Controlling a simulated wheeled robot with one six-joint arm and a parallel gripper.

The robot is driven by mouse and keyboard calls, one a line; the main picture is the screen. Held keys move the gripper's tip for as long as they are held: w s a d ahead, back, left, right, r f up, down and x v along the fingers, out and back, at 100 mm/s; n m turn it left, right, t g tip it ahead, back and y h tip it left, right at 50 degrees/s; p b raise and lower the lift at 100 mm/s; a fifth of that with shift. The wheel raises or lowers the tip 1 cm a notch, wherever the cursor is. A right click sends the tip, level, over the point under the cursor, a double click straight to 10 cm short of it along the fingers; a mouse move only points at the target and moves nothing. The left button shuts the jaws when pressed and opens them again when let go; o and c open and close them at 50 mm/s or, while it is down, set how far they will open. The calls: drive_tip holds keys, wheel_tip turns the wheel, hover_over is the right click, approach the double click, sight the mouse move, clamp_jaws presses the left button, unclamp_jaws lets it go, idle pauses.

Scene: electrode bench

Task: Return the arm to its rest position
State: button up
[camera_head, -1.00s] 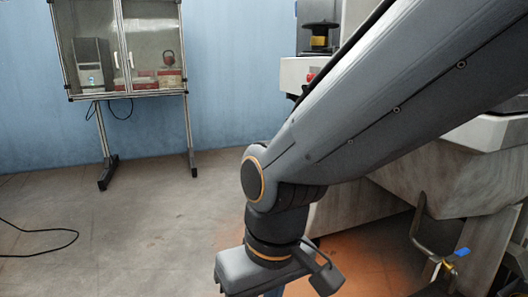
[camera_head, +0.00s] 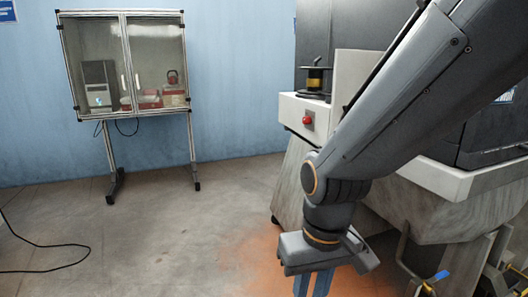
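My arm reaches down from the upper right across the machine. My gripper (camera_head: 313,284) hangs at the bottom centre of the head view, pointing down over the floor. Its bluish fingers are cut off by the bottom edge, so I cannot tell whether they are open or shut. No held object shows in the visible part.
A grey machine (camera_head: 425,182) with a red button (camera_head: 307,120) fills the right side, close behind my arm. A glass cabinet (camera_head: 151,114) on legs stands by the blue wall. A black cable (camera_head: 45,245) lies at lower left. The floor (camera_head: 170,235) between is clear.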

drive_tip(key=s+d+r+m+p, duration=0.2)
drive_tip(key=d+r+m+p, duration=0.1)
drive_tip(key=d+r+p, duration=0.8)
wheel_tip(320, 180, up, 2)
drive_tip(key=p, duration=0.4)
drive_tip(key=shift+s+h, duration=0.15)
drive_tip(key=shift+h, duration=0.25)
